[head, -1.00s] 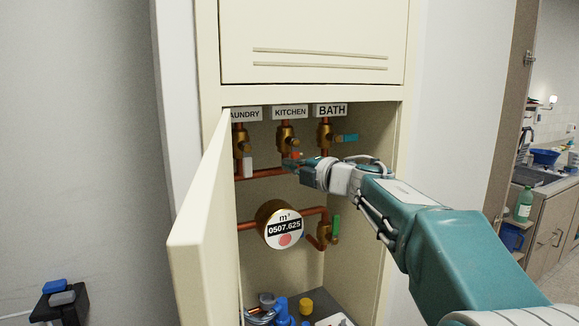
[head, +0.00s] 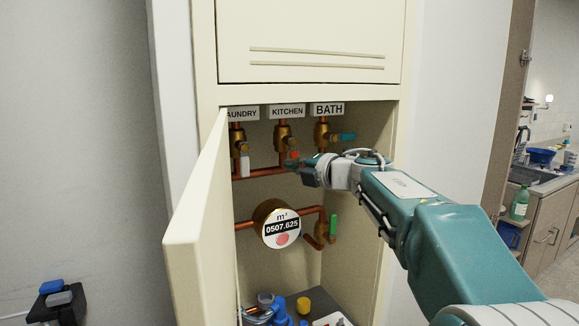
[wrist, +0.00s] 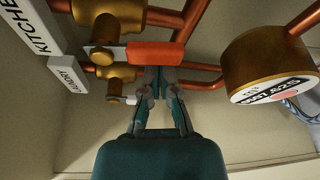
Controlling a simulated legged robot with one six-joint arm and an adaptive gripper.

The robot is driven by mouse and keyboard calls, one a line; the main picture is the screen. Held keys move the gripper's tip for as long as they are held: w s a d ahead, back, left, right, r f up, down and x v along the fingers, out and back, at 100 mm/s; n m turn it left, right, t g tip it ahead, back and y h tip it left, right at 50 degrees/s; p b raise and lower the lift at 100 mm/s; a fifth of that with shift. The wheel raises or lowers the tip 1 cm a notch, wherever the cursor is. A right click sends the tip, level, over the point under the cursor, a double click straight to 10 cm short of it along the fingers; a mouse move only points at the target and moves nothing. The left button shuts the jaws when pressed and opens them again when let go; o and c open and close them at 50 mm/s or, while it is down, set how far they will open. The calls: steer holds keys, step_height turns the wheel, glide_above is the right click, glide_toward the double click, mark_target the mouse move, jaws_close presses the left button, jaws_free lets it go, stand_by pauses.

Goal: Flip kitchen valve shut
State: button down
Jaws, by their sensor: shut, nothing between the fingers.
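The kitchen valve (head: 283,138) is a brass body on a copper pipe under the KITCHEN label (head: 287,111). Its red-orange handle (head: 295,156) hangs down, roughly along the pipe. In the wrist view the handle (wrist: 155,55) crosses just beyond my fingertips. My gripper (head: 292,165) is shut and empty, with its tips at the handle's side; in the wrist view the tips (wrist: 160,76) appear against or very near it. I cannot tell whether they touch. In the head view my gripper partly hides the handle's lower end.
The laundry valve's white handle (head: 244,166) hangs down at left. The bath valve's teal handle (head: 347,137) points right. A water meter (head: 279,225) and a green-handled valve (head: 333,226) sit below. The open cabinet door (head: 198,230) stands at left; several items lie on the cabinet floor.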

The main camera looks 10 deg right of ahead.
steer(key=d+n+h, duration=0.1)
steer(key=n, duration=0.1)
steer(key=d+r+n+h, duration=0.1)
steer(key=n, duration=0.1)
steer(key=w+d+n+h, duration=0.1)
steer(key=d+n, duration=0.1)
steer(key=n, duration=0.1)
steer(key=shift+r+g+h, duration=0.2)
steer(key=shift+g+h, duration=0.1)
steer(key=shift+w+d+r, duration=0.1)
steer(key=shift+d+r, duration=0.05)
steer(key=shift+r, duration=0.05)
stand_by(0.6)
stand_by(0.4)
